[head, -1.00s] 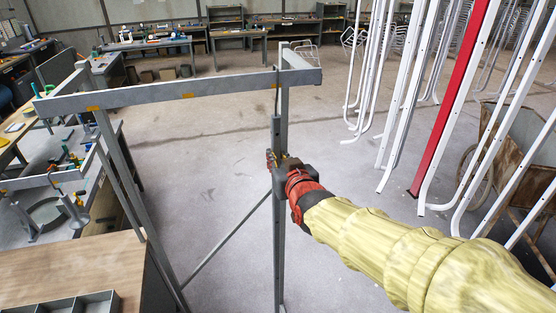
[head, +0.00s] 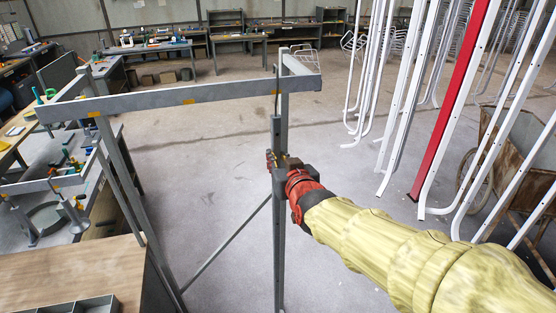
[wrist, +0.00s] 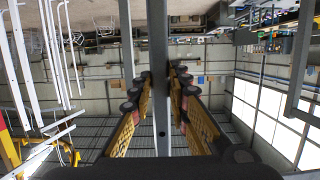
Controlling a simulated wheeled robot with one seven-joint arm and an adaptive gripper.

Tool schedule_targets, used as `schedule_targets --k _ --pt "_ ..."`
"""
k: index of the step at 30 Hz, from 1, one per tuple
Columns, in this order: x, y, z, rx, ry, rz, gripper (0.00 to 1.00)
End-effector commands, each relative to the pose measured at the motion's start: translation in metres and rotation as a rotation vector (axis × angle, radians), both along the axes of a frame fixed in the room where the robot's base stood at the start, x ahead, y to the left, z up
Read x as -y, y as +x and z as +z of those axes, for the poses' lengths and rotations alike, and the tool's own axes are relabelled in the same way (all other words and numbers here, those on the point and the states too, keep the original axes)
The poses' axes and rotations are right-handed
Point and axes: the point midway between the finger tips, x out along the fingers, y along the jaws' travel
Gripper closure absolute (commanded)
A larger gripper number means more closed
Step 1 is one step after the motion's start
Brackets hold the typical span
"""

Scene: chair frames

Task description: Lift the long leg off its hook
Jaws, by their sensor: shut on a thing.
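The long leg (head: 276,132) is a grey, upright metal bar. It hangs at the right end of the grey rack, close in front of the rack's post, and a thin dark hook (head: 276,88) shows above its top. My gripper (head: 279,162) is at the upper part of the leg, coming from the right. In the wrist view the yellow fingers with black pads of my gripper (wrist: 160,85) are on both sides of the grey leg (wrist: 157,40), closed on it. The exact contact between hook and leg is too small to tell.
The rack's crossbeam (head: 180,98) runs left from above the leg. A diagonal brace (head: 225,245) is low on the left. White tubes and a red bar (head: 455,95) hang at the right. A wooden bench (head: 75,275) is at lower left. Open floor lies behind.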

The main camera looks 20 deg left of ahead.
Motion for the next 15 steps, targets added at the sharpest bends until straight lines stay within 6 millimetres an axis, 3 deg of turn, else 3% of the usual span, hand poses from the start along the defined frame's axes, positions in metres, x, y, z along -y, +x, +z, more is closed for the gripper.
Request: schedule_targets --k 15 --pt "0.0017 -0.0029 0.0027 0.005 0.003 0.000 1.00"
